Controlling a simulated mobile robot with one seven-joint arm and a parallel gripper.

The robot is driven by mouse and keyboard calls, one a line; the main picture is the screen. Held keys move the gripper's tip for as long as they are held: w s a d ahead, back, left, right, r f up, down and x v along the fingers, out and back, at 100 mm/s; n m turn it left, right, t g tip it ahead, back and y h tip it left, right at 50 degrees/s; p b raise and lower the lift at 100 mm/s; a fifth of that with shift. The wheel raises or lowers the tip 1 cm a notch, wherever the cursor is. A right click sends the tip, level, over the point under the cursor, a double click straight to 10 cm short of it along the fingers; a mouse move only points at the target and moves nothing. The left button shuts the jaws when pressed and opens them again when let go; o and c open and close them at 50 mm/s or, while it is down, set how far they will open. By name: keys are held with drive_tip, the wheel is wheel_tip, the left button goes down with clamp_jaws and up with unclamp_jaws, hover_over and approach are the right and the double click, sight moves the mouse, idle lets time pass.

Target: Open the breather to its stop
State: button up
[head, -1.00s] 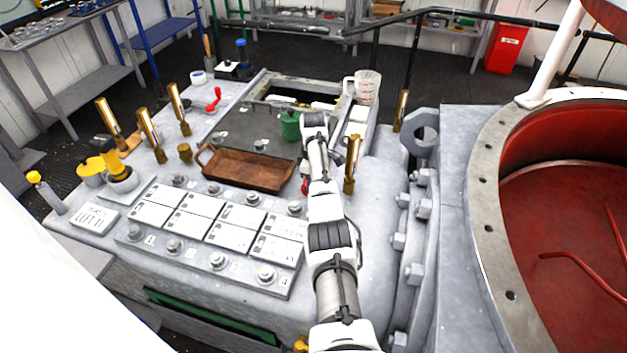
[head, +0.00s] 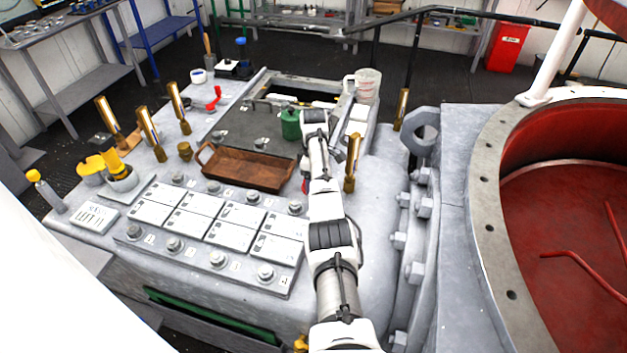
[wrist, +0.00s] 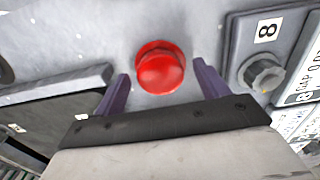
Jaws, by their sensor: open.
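A red round knob (wrist: 160,68) with a domed top stands on the grey deck in the wrist view. It may be the breather; no label on it shows. My gripper (wrist: 161,78) is open, with one purple finger on each side of the knob. Gaps show between the fingers and the knob, and I see no contact. In the head view only a small bit of red (head: 305,186) shows beside my arm, which hides the rest of the knob and my gripper.
A bolt (wrist: 262,73) by a plate marked 8 is just right of the gripper. A dark hatch edge (wrist: 60,95) is at left. A wooden tray (head: 245,169), brass posts (head: 352,163) and a green canister (head: 291,124) stand nearby. A red-handled tap (head: 214,98) is farther back.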

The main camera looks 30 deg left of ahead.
wheel_tip(320, 180, up, 13)
drive_tip(key=b, duration=0.2)
drive_tip(key=shift+f, duration=0.1)
idle(0.5)
